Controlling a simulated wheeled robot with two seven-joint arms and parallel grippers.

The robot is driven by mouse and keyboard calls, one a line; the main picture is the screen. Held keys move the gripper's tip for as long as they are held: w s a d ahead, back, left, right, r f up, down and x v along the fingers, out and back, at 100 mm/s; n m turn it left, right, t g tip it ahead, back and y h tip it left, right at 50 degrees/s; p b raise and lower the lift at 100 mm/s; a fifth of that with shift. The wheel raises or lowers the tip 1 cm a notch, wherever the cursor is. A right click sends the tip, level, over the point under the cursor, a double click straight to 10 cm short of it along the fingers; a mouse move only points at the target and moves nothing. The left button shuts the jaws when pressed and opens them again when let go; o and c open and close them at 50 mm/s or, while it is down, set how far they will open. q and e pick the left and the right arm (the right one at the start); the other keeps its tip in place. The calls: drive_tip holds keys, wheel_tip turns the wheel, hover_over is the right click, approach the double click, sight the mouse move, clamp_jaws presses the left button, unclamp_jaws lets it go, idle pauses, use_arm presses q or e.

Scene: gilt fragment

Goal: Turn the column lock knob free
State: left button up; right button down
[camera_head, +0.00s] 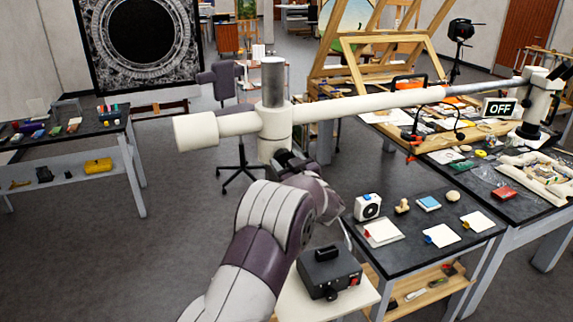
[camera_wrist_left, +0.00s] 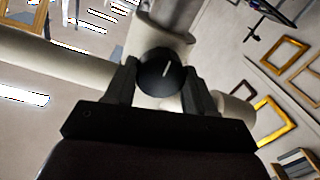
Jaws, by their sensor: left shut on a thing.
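The black column lock knob (camera_wrist_left: 158,80) with a white line on its face sits between the two fingers of my left gripper (camera_wrist_left: 161,88) in the left wrist view. The gripper is shut on it; the white line leans slightly from upright. In the head view my left gripper (camera_head: 287,160) reaches up to the lower front of the cream collar (camera_head: 275,118) on the grey column (camera_head: 273,80), and the knob is hidden there. A long boom (camera_head: 370,103) passes through the collar. My right gripper is not in view.
The boom spans above the worktable (camera_head: 400,262), toward a microscope-like head (camera_head: 538,105) and an "OFF" sign (camera_head: 499,108). A black box (camera_head: 329,272) stands on a small white stand near my arm. A side table (camera_head: 70,130) is at left. Open floor (camera_head: 185,235) lies between.

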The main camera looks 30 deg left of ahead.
use_arm(q)
drive_tip(key=n+b, duration=0.8)
drive_tip(key=b, duration=0.1)
drive_tip(key=shift+f+h, duration=0.15)
drive_tip(key=shift+h, duration=0.15)
drive_tip(key=n+b, duration=0.4)
drive_tip(key=shift+s+a+n, duration=0.1)
drive_tip(key=shift+n, duration=0.2)
drive_tip(key=shift+n+b, duration=1.55)
drive_tip(key=shift+n, duration=0.55)
drive_tip(key=shift+t+h, duration=0.3)
drive_tip(key=o, duration=1)
drive_tip(key=shift+o, duration=0.2)
drive_tip(key=shift+s, duration=0.1)
